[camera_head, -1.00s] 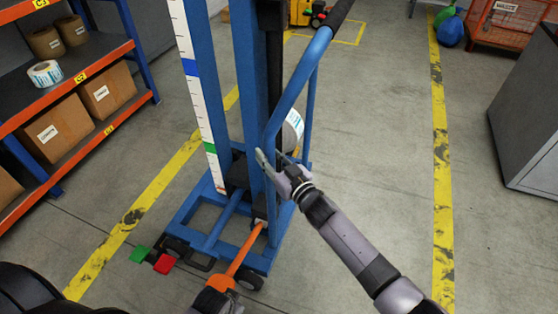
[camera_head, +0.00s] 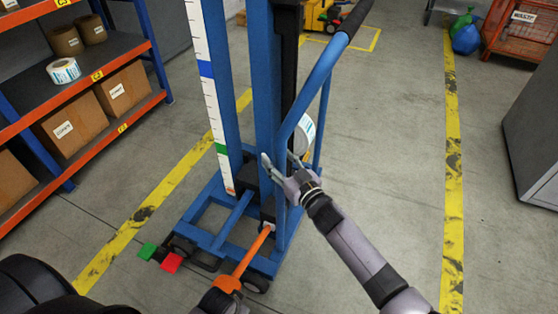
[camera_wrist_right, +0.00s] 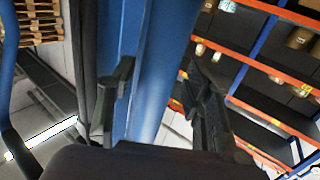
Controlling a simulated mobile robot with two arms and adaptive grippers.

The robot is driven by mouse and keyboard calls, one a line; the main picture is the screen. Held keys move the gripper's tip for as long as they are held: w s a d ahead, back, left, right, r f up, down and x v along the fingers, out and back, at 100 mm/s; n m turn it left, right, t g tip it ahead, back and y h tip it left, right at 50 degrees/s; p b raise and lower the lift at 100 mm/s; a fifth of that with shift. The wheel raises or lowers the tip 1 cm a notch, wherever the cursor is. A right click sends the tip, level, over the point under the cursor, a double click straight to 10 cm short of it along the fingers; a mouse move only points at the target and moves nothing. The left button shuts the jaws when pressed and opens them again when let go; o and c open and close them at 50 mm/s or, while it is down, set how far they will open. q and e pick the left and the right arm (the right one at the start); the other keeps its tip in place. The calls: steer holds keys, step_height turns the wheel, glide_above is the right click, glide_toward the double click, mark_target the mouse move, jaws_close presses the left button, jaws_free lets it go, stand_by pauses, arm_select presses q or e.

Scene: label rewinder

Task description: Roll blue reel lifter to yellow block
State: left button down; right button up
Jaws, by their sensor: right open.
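The blue reel lifter (camera_head: 265,80) stands upright in the middle of the head view on a low wheeled base, with a blue tube handle, an orange lever (camera_head: 246,260) and green and red pedals. My right gripper (camera_head: 281,163) is open at the lower part of the tube handle. In the right wrist view its fingers (camera_wrist_right: 160,100) stand apart on either side of a blue member. My left gripper (camera_head: 220,302) shows only partly at the bottom edge, by the orange lever's end; its fingers are hidden. A yellow block (camera_head: 313,17) is partly visible at the far top, behind the lifter.
An orange and blue shelf (camera_head: 150,105) with cartons and rolls stands at left. Yellow floor lines (camera_head: 452,180) run on both sides. A grey cabinet (camera_head: 535,130) and an orange mesh crate (camera_head: 510,30) are at right. The floor right of the lifter is clear.

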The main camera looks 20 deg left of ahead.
steer(key=shift+s+d, duration=0.15)
steer(key=shift+d, duration=0.25)
steer(key=v, duration=1.1)
steer(key=shift+s, duration=0.15)
